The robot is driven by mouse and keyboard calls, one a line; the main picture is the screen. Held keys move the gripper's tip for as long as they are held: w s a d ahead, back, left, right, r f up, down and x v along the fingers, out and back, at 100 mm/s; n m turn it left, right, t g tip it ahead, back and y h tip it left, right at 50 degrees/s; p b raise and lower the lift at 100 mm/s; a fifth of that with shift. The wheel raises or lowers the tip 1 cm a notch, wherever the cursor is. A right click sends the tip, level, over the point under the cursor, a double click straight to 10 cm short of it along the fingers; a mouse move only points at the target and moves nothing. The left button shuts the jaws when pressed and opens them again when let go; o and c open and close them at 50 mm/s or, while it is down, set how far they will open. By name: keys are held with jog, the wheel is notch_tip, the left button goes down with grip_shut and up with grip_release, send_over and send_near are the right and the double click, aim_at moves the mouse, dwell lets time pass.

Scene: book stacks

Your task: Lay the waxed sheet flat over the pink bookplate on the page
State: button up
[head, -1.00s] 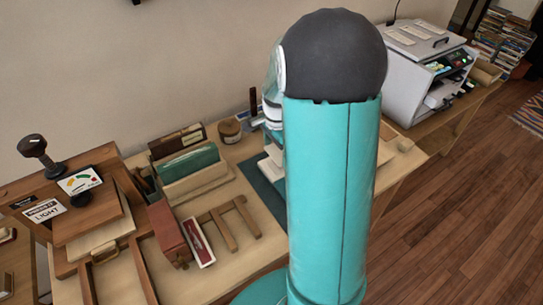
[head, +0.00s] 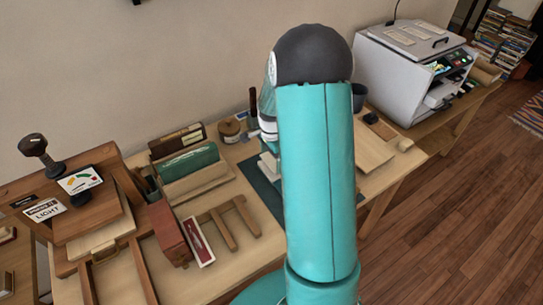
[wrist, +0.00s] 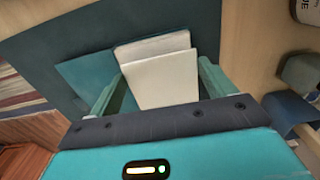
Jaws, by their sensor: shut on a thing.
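In the wrist view, my gripper (wrist: 160,74) is shut on a pale, flat cream sheet (wrist: 163,82), which spans the space between the two teal fingers. It looks like the waxed sheet. Just beyond and partly under it is another pale surface (wrist: 152,47), perhaps the page of an open book, with a teal cover or flap (wrist: 84,78) to its left. I cannot tell whether the sheet touches the page. The pink bookplate is not visible. In the head view, my arm hides the gripper; part of a pale book (head: 268,166) shows beside it.
A dark green mat (head: 257,180) lies under the work area. Left of it are a green-fronted rack (head: 188,163), a wooden frame (head: 230,221), a red box (head: 168,232) and a press (head: 88,205). A jar (head: 229,130) stands behind. A grey machine (head: 405,70) is at right.

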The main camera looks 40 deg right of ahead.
jog(key=shift+f, duration=0.55)
jog(key=o, duration=0.9)
jog(key=shift+c, duration=0.2)
notch_tip(320, 180, up, 13)
jog(key=s+a+r+n+t, duration=0.1)
jog(key=s+a+r+n, duration=0.25)
jog(key=a+r, duration=0.25)
jog(key=s+a+r+n+t, duration=0.2)
jog(key=s+a+r+n, duration=0.1)
jog(key=a+r+n, duration=0.3)
jog(key=s+a+r+n+t, duration=0.2)
jog(key=s+a+r+n, duration=0.2)
jog(key=s+a+n, duration=0.5)
jog(key=s+a, duration=0.2)
jog(key=s, duration=0.1)
jog(key=shift+s+t, duration=0.2)
jog(key=shift+t, duration=0.1)
